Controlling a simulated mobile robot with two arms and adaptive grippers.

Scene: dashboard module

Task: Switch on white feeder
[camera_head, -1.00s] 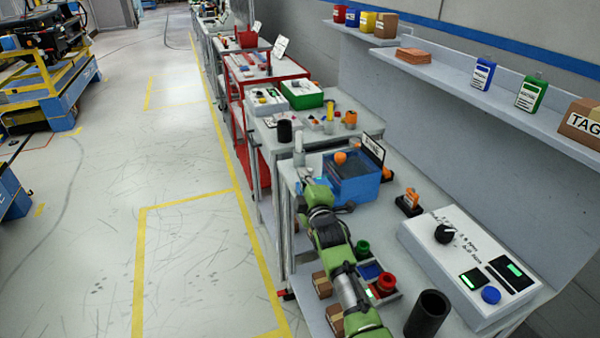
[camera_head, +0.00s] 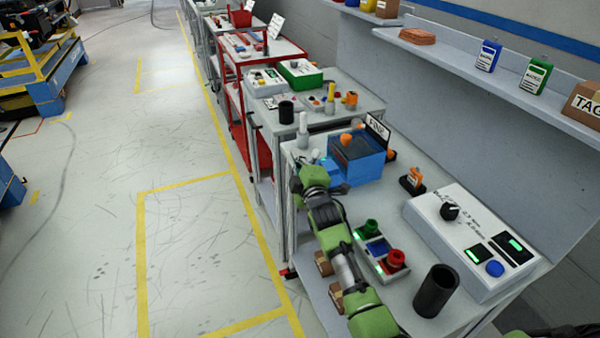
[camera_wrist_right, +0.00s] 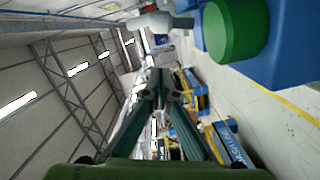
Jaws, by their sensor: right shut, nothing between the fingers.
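A white control box (camera_head: 450,255) with a black knob, a blue button and lit green indicators stands at the right of the near table. A smaller white box (camera_head: 262,84) stands on a farther table; I cannot tell which is the white feeder. My right arm reaches up from the bottom, and my right gripper (camera_head: 338,188) is beside the blue box (camera_head: 362,165). In the right wrist view the right gripper (camera_wrist_right: 160,80) is shut and empty, with a green round knob (camera_wrist_right: 235,30) close by at upper right. My left gripper is not in view.
A small box with green, blue and red buttons (camera_head: 378,247) lies right of my arm. A dark cylinder (camera_head: 434,290) stands in front of the white box. An orange-topped switch (camera_head: 412,180) sits behind. Shelves with small boxes line the wall.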

